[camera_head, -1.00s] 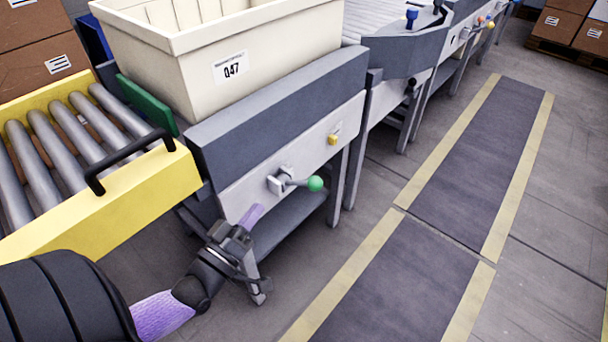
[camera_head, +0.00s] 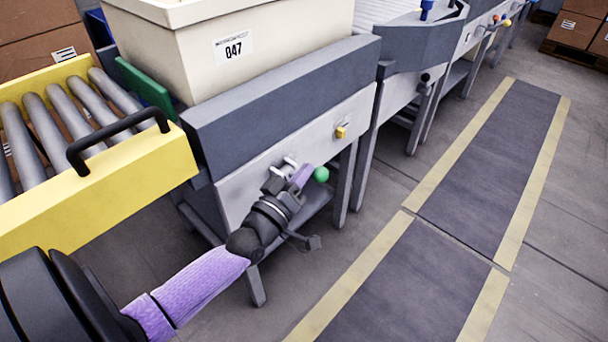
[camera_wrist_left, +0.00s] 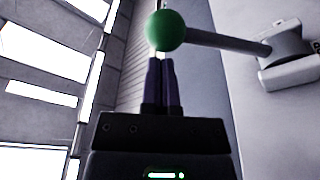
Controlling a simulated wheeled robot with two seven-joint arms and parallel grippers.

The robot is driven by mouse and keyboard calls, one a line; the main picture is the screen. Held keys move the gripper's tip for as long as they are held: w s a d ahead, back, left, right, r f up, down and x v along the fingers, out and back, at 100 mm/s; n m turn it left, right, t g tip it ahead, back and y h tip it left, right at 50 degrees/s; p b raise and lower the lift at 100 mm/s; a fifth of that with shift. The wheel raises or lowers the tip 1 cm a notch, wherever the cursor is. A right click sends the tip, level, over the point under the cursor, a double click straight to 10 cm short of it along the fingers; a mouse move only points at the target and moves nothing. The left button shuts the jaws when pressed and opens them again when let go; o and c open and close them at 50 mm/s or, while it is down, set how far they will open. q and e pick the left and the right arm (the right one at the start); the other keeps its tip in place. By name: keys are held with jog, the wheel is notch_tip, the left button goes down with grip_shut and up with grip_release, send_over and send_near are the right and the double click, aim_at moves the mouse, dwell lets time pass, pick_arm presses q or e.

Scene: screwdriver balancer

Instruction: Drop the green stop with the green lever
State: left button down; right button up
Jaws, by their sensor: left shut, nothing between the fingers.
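The green lever has a green ball knob (camera_head: 321,174) and sits on the light front panel of the grey conveyor. In the left wrist view, its knob (camera_wrist_left: 167,30) is just beyond my fingertips, and its grey shaft (camera_wrist_left: 225,42) runs right to a bracket (camera_wrist_left: 285,48). My left gripper (camera_head: 302,176) is shut and empty, close beside the knob, and hides much of the lever. Its fingers (camera_wrist_left: 159,70) show together in the wrist view; I cannot tell whether they touch the knob. The green stop (camera_head: 145,88) stands upright between the yellow roller section and the tote. My right gripper is not in view.
A cream tote (camera_head: 185,55) labelled 047 rests on the conveyor. The yellow roller section (camera_head: 120,192) with a black handle (camera_head: 110,145) is at left. A yellow knob (camera_head: 341,132) is on the same panel. Open floor with a dark mat (camera_head: 405,285) lies to the right.

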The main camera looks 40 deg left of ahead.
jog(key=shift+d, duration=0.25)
pick_arm(q)
jog(key=shift+d+f+m, duration=0.3)
jog(key=shift+f+m, duration=0.05)
jog(key=shift+m, duration=0.15)
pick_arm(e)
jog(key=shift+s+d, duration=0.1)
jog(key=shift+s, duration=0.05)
pick_arm(q)
jog(key=shift+f, duration=0.1)
notch_tip(320, 180, down, 13)
jog(key=d+m+h+b, duration=0.1)
jog(key=m+h+b, duration=0.4)
jog(key=m, duration=1.2)
jog(key=b, duration=0.2)
jog(key=shift+d+f+h+b, duration=0.15)
jog(key=shift+d+h+b, duration=0.15)
jog(key=shift+d+b, duration=0.1)
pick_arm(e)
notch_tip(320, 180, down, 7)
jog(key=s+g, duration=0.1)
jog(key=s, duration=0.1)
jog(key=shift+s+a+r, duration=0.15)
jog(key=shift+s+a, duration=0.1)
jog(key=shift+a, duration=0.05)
pick_arm(q)
jog(key=shift+s, duration=0.1)
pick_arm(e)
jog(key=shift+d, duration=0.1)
